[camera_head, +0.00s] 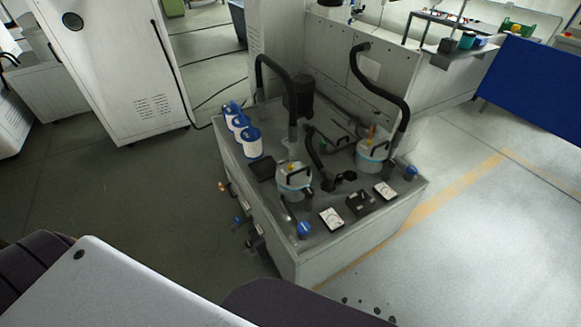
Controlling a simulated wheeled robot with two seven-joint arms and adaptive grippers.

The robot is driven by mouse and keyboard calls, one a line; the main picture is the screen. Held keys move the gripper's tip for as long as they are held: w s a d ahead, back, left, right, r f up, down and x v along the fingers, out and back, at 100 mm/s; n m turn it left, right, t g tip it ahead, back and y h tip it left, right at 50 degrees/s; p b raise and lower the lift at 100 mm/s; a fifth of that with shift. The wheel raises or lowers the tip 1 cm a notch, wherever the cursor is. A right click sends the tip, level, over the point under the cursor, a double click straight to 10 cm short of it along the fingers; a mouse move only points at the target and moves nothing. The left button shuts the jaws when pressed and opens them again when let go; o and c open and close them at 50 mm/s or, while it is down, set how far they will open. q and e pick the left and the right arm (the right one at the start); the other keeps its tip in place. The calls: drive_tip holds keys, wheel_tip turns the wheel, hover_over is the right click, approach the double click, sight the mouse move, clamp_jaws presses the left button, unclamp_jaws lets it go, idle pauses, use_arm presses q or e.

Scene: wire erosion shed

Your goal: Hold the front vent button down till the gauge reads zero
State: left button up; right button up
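A grey machine bench (340,250) stands in the middle of the view. Two white-faced gauges lie on its top, a nearer gauge (331,219) and a farther gauge (384,190). Their readings are too small to make out. A blue knob or button (304,229) sits at the near corner beside the nearer gauge. Another blue knob or button (410,172) sits at the right corner by the farther gauge. I cannot tell for certain which is the front vent button. Neither of my grippers shows.
Two canisters, a nearer one (293,181) and a farther one (371,155), carry black hoses. White-and-blue cylinders (241,130) stand at the bench's left edge. Fittings (247,229) stick out of its left side. Floor is open left and right of the bench.

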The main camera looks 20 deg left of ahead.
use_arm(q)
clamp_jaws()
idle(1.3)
